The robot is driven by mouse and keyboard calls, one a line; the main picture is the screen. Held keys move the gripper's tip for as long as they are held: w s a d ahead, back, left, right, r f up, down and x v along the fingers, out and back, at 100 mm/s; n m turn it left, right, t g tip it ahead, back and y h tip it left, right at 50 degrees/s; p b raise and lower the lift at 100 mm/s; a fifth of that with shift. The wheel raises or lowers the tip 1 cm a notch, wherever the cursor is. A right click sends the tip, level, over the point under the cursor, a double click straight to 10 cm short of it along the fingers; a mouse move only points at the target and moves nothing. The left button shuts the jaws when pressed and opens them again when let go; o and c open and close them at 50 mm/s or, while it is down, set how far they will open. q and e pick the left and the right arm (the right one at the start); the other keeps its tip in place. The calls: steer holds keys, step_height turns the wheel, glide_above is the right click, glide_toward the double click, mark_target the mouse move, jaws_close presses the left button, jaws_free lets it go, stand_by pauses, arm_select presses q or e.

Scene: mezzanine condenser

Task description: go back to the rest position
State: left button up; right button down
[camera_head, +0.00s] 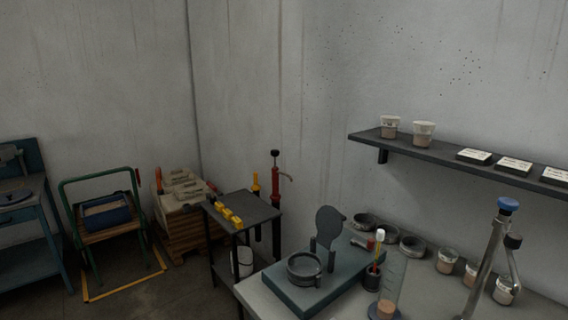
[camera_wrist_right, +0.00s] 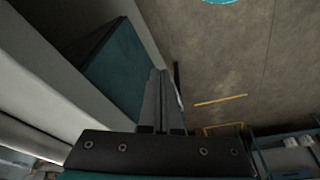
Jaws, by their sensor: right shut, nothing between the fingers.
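My right gripper (camera_wrist_right: 160,74) shows in the right wrist view, with its two dark fingers together and nothing between them. It hangs clear of any object, with a teal block-like surface (camera_wrist_right: 115,70) behind and left of it and the floor (camera_wrist_right: 225,60) beyond. Neither of my grippers shows in the head view, and my left gripper is in no view.
In the head view a grey bench (camera_head: 250,292) at the lower right carries a teal board (camera_head: 290,290), a cylinder (camera_head: 388,295) and several pots. A dark shelf (camera_head: 450,157) hangs above.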

steer(key=s+f+b, duration=0.2)
steer(key=s+f, duration=0.1)
steer(key=f, duration=0.6)
steer(key=s+f+b, duration=0.2)
steer(key=s+f, duration=0.1)
steer(key=f, duration=0.7)
steer(key=s+d+f+g+b, duration=0.1)
steer(key=s+d+f+b, duration=0.2)
steer(key=s+f, duration=0.9)
steer(key=shift+f+g+b, duration=0.4)
steer(key=shift+f+b, duration=0.45)
steer(key=shift+b, duration=0.25)
steer(key=shift+s, duration=0.15)
